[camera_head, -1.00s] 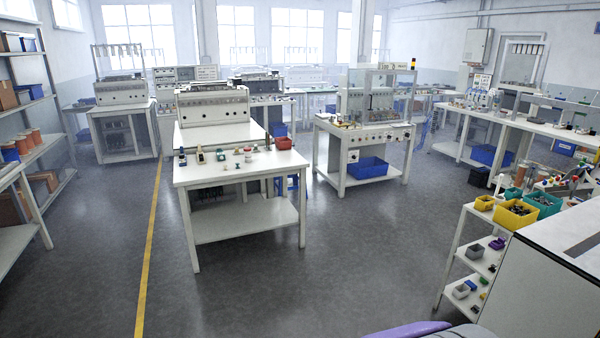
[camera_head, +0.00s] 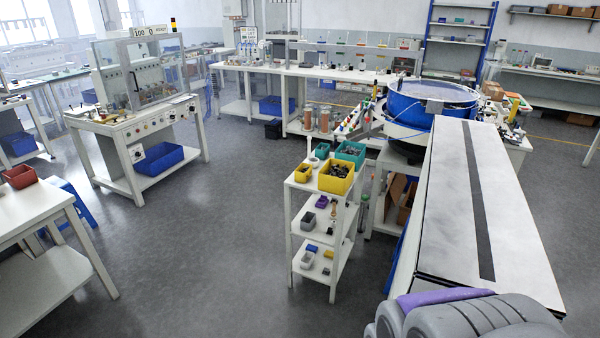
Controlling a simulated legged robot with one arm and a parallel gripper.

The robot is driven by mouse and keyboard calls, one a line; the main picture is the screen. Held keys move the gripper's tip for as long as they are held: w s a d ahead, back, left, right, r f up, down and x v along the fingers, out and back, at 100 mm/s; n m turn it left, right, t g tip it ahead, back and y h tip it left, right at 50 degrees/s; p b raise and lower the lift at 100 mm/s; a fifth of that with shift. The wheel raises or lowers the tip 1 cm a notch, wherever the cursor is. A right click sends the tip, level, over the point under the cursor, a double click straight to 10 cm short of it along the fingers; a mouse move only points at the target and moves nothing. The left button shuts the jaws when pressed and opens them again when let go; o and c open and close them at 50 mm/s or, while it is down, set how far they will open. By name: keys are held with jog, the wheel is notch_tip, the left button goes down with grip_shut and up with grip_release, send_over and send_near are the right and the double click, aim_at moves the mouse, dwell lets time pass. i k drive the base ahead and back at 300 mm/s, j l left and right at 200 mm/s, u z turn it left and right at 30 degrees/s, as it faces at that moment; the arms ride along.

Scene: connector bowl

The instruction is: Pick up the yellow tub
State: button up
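A small yellow tub (camera_head: 303,174) stands on the top of a white shelf cart (camera_head: 318,235), near its left side. A larger yellow bin (camera_head: 336,184), filled with dark parts, stands to its right on the same top. I cannot tell what is inside the small tub. My gripper is not in view. Only grey and purple rounded parts, which look like my own folded arm, show at the bottom right, apart from the cart.
Teal bins (camera_head: 350,153) stand behind the yellow ones. A long white-topped bench (camera_head: 450,230) and a blue bowl feeder (camera_head: 432,103) are right of the cart. A white table (camera_head: 28,215) is at the left. Open grey floor (camera_head: 200,260) lies left of the cart.

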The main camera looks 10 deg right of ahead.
aim_at(302, 171)
jog(key=u, duration=0.4)
jog(key=i+j+u, duration=0.15)
jog(key=i+u, duration=0.2)
jog(key=i, duration=0.15)
jog(key=i+u, duration=0.3)
jog(key=i, duration=0.2)
jog(key=i+j, duration=0.1)
jog(key=i, duration=0.9)
jog(key=i+j+z, duration=0.15)
jog(key=i, duration=0.85)
jog(key=i+z, duration=0.1)
jog(key=z, duration=0.85)
jog(key=i+j+z, duration=0.1)
jog(key=z, duration=0.4)
